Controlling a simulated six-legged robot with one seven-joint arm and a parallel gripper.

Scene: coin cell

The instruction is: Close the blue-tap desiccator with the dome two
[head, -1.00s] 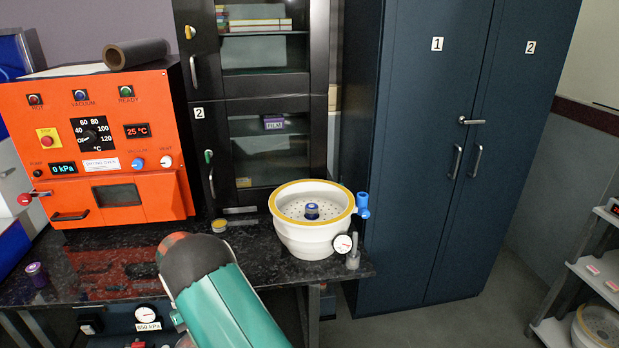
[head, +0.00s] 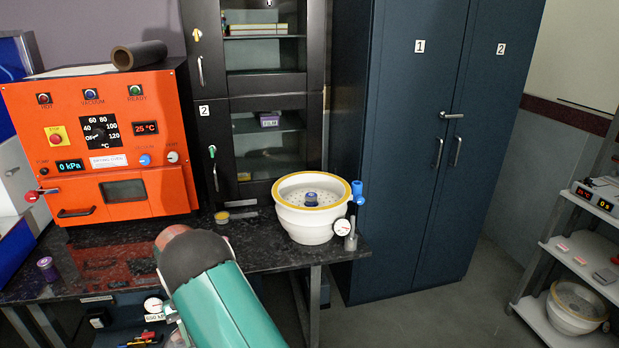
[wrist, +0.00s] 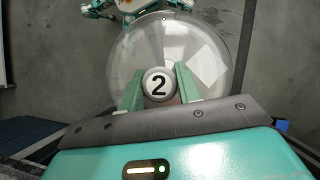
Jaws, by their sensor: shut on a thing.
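The blue-tap desiccator (head: 305,225) is a white bowl with a yellow rim on the right end of the black bench. Its blue tap (head: 357,192) is on the right side and a small gauge sits below. It is uncovered, and a small blue-and-purple jar (head: 312,198) stands on its perforated plate. In the wrist view my gripper (wrist: 159,88) is shut on the knob, marked 2, of the clear dome two (wrist: 205,50). The dome is outside the head view, where only my arm shows in front of the bench.
The orange oven (head: 100,150) stands left on the bench. A yellow-lidded dish (head: 222,217) lies left of the desiccator, and a purple jar (head: 47,268) at the bench's left. Another bowl (head: 577,305) is on the right shelf. Floor before the blue cabinet (head: 425,150) is clear.

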